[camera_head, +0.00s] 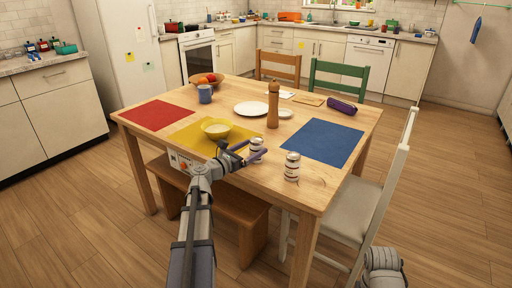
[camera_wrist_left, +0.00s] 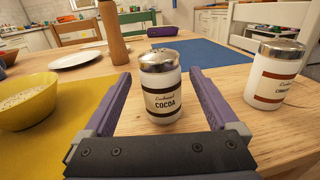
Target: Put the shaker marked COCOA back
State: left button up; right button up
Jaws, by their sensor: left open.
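The COCOA shaker (camera_wrist_left: 162,100), white with a silver cap and a dark-banded label, stands upright on the wooden table; it also shows in the head view (camera_head: 257,144). My left gripper (camera_wrist_left: 158,82) is open, with one purple finger on each side of the shaker and visible gaps between. In the head view the left gripper (camera_head: 250,150) reaches over the table's near edge and partly hides the shaker. A similar shaker (camera_head: 292,168) with a brown-banded label stands to the right, also in the wrist view (camera_wrist_left: 272,78); its label is not clearly readable. My right gripper is out of view.
A yellow mat (camera_head: 190,141) with a bowl (camera_head: 216,129) lies left of the shaker, a blue mat (camera_head: 322,142) right. A wooden mill (camera_head: 273,105) and plate (camera_head: 250,108) stand behind. A white chair (camera_head: 355,205) is at the right, a bench (camera_head: 215,195) in front.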

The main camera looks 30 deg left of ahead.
pick_arm(q)
jog(key=v, duration=1)
jog(key=shift+d, duration=0.1)
